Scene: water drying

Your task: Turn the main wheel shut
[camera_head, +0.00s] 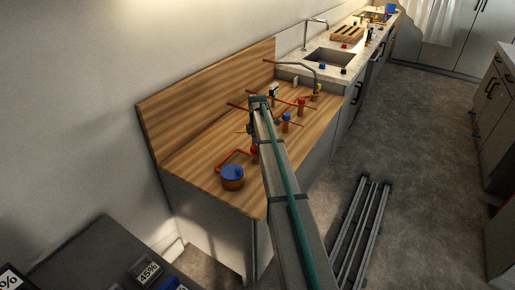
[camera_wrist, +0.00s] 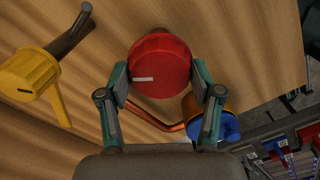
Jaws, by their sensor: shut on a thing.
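A red round wheel (camera_wrist: 160,66) with a white mark on the left of its face sits between the two fingers of my gripper (camera_wrist: 159,76) in the wrist view. The fingers are shut on its sides. In the head view, a small red part (camera_head: 254,149) shows beside my arm, above the wooden counter (camera_head: 190,160); my arm hides most of the gripper there.
A blue-capped copper fitting (camera_wrist: 224,120) is close to my right finger; it also shows in the head view (camera_head: 232,173). A yellow valve (camera_wrist: 30,76) is at left. More pipes and blue-topped valves (camera_head: 286,117) stand farther along the counter, before the sink (camera_head: 330,60).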

